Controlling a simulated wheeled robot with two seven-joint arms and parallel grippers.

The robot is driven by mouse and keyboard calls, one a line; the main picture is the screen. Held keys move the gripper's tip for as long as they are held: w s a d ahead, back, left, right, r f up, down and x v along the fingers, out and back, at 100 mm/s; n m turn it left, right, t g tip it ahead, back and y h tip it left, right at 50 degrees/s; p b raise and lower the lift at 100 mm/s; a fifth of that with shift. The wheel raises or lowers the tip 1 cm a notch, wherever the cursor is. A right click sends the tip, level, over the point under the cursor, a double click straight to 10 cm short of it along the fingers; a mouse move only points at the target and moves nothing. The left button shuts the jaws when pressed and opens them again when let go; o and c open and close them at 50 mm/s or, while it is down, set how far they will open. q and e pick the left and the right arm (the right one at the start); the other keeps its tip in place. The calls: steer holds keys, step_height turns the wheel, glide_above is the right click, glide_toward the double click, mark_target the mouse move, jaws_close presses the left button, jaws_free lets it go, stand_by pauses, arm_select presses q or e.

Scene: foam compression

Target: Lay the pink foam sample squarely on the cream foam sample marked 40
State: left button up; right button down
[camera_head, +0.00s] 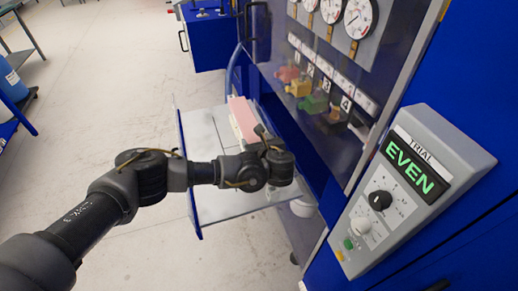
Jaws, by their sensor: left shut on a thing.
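The pink foam sample (241,112) is a long thin block above the grey tray (205,150). A cream strip (233,126) shows along its left side, apparently the cream foam sample; no 40 mark can be read. I cannot tell whether pink and cream touch or how squarely they line up. My left gripper (262,133) is at the near end of the pink sample and shut on it; its fingers are mostly hidden behind my dark wrist. My right gripper is out of view.
A blue machine with a clear window stands right of the tray, with gauges (358,17) and several coloured pieces (298,88) behind it. A grey control box (412,185) reads TRIAL and EVEN. Open floor (110,90) lies to the left.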

arm_select(q)
steer(key=f, duration=0.1)
steer(key=f+b, duration=0.1)
steer(key=f, duration=0.1)
steer(key=shift+w+a+f+b, duration=0.2)
steer(key=shift+w+f+b, duration=0.05)
steer(key=shift+b, duration=0.15)
steer(key=shift+d+f, duration=0.1)
steer(key=shift+f, duration=0.05)
steer(key=shift+s+r, duration=0.15)
steer(key=shift+r, duration=0.05)
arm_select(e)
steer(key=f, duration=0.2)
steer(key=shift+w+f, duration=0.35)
arm_select(q)
steer(key=shift+f, duration=0.1)
steer(key=o, duration=1)
steer(key=shift+c, duration=0.2)
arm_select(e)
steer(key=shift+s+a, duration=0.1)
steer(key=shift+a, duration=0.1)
